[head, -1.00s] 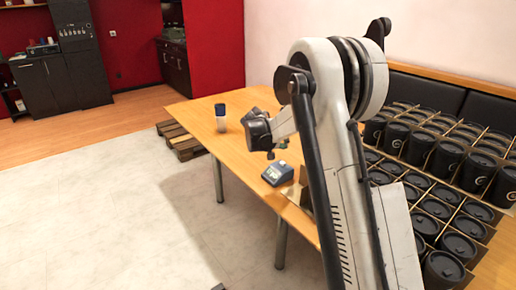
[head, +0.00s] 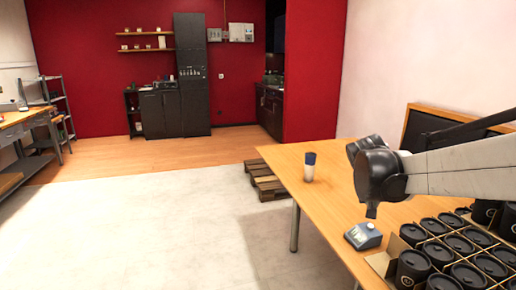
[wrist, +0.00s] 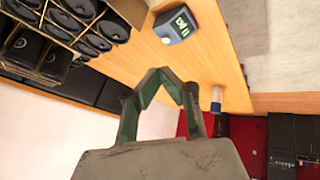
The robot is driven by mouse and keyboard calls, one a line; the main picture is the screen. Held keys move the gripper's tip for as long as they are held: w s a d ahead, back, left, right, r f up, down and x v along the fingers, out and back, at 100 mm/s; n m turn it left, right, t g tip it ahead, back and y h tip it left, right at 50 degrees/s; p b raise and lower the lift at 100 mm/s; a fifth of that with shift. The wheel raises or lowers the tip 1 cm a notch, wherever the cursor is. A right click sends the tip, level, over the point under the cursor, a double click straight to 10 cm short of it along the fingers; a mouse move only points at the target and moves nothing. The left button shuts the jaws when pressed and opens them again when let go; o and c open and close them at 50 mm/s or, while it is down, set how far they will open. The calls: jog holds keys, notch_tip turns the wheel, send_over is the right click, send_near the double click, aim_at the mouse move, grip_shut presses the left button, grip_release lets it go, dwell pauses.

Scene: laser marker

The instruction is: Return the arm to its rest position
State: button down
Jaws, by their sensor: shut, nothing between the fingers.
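My arm (head: 460,172) reaches in from the right edge of the head view, its dark wrist end over the wooden table (head: 335,215). My gripper (wrist: 172,80) shows in the wrist view with its dark green-lined fingers bent toward each other, shut and empty. It touches nothing that I can see. In the head view the fingers cannot be made out clearly.
A blue-grey device with a display (head: 363,236) and a white cylinder with a dark blue top (head: 310,167) stand on the table. Several black canisters (head: 414,266) fill divided boxes at right. A pallet (head: 262,180) lies beyond the table. The floor at left is clear.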

jog(key=s+a+y, duration=0.1)
jog(key=s+a, duration=0.3)
jog(key=s, duration=0.5)
jog(key=s+a+f+n+t+y, duration=0.1)
jog(key=s+a, duration=0.3)
jog(key=s, duration=0.6)
jog(key=s+a+f+n+y, duration=0.1)
jog(key=s+a+y, duration=0.2)
jog(key=s, duration=0.7)
jog(key=shift+s+a+f+t, duration=0.2)
jog(key=shift+a+t, duration=0.2)
jog(key=shift+a, duration=0.65)
